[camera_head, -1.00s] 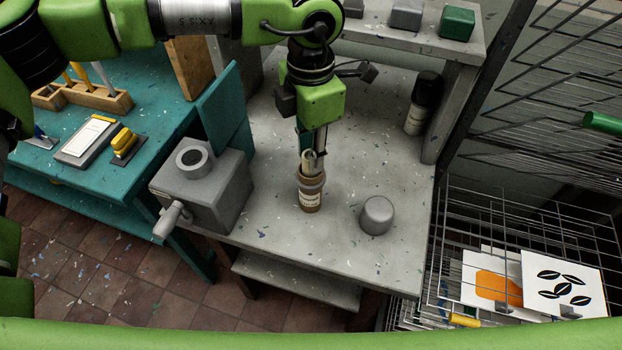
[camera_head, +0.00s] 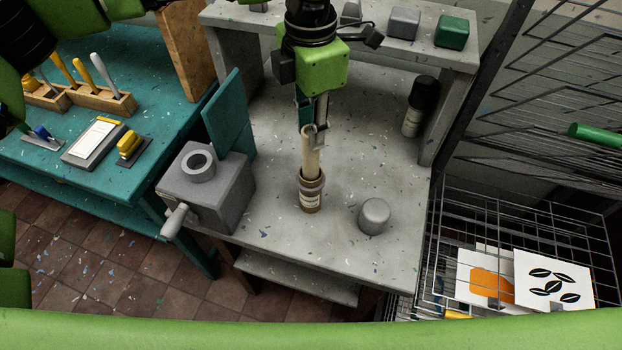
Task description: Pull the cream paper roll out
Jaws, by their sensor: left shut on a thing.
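The cream paper roll (camera_head: 310,158) stands nearly upright, its lower end inside the mouth of a small brown jar (camera_head: 310,194) with a pale label. The jar stands on the grey table (camera_head: 270,205). My left gripper (camera_head: 316,134) points down from above and is shut on the upper end of the roll. A good length of the roll shows between the fingers and the jar's rim. How deep its lower end sits is hidden by the jar. My right gripper is not in view.
A grey rounded cap (camera_head: 374,215) stands right of the jar. A grey box with a crank (camera_head: 208,185) stands left. A dark bottle (camera_head: 420,105) is near the shelf post. A wire rack (camera_head: 500,220) with printed cards is at right.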

